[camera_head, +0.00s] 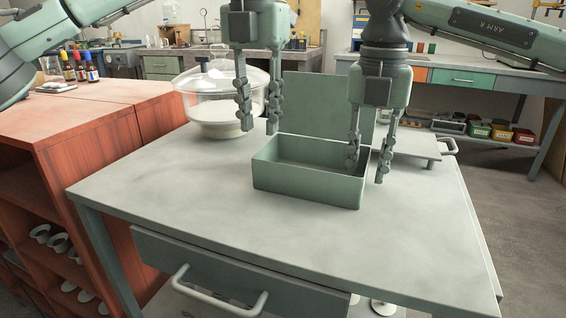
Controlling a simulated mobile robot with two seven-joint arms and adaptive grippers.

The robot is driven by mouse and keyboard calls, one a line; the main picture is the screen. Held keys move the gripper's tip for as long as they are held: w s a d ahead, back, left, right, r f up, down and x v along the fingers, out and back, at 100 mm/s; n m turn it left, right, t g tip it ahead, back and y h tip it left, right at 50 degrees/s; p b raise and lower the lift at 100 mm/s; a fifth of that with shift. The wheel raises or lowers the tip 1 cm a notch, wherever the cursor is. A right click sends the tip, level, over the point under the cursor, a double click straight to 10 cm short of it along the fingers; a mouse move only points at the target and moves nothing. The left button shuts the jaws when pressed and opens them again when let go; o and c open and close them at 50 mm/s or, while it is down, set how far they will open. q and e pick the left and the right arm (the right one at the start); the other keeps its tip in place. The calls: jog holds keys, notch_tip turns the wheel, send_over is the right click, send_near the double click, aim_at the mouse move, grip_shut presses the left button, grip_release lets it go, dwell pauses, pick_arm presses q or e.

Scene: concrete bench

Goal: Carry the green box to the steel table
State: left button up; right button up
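The green box (308,190) stands on a grey-topped table (200,190) with its lid (327,106) raised at the back; its visible inside looks empty. My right gripper (369,168) is open at the box's right end. One finger appears inside the right wall and the other outside it; I cannot tell whether they touch it. My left gripper (259,128) is open and empty, above and behind the box's left end, apart from it. I cannot tell for sure which table is the steel table; a workbench with a grey top (450,66) stands at the back right.
A glass dome (215,85) on a white base stands behind left on the table. A flat grey plate-like device (410,143) lies behind right. A red-brown wooden cabinet (90,125) adjoins the left side. The table's front is clear, and open floor (525,205) lies to the right.

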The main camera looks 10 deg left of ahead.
jog(key=shift+r, duration=0.2)
pick_arm(q)
notch_tip(320, 180, up, 5)
jog(key=shift+r, duration=0.1)
pick_arm(e)
notch_tip(320, 180, up, 12)
jog(key=shift+f, duration=0.2)
